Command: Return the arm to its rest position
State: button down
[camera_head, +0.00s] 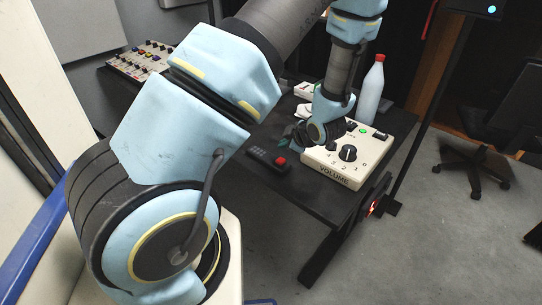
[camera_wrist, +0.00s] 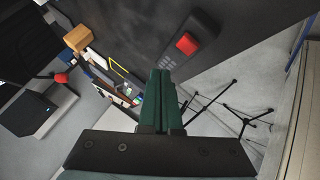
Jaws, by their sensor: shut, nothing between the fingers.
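My arm reaches from the lower left of the head view over a dark table and bends down near the table's right part. My gripper (camera_head: 288,142) is small and partly hidden there, at the end of my wrist, beside the white volume box (camera_head: 347,160) and near a black remote with a red button (camera_head: 268,160). In the wrist view my gripper (camera_wrist: 160,76) shows its two green fingers pressed together with nothing between them. The remote's red button (camera_wrist: 187,44) lies ahead of the fingertips, apart from them.
A clear bottle with a red cap (camera_head: 370,90) stands behind the volume box. A panel of colored knobs (camera_head: 141,60) sits at the table's far left. A stand with a dark pole (camera_head: 430,115) is right of the table (camera_head: 325,200). Open grey floor (camera_head: 450,235) lies at the right.

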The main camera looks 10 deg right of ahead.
notch_tip(320, 180, up, 2)
jog(key=shift+p, duration=0.55)
jog(key=s+a+r+m+g+h, duration=0.35)
jog(key=a+r+m+h, duration=0.2)
jog(key=r+m, duration=0.4)
jog(key=s+a+r+m+g+y, duration=0.1)
jog(key=s+a+r+m+g, duration=0.2)
jog(key=s+a+r+m, duration=0.2)
jog(key=s+a+r, duration=0.2)
jog(key=s+a, duration=0.2)
jog(key=a, duration=0.2)
jog(key=shift+s+a+m, duration=0.25)
jog(key=shift+a+m, duration=0.1)
jog(key=c, duration=1.5)
grip_release()
jog(key=shift+y, duration=0.25)
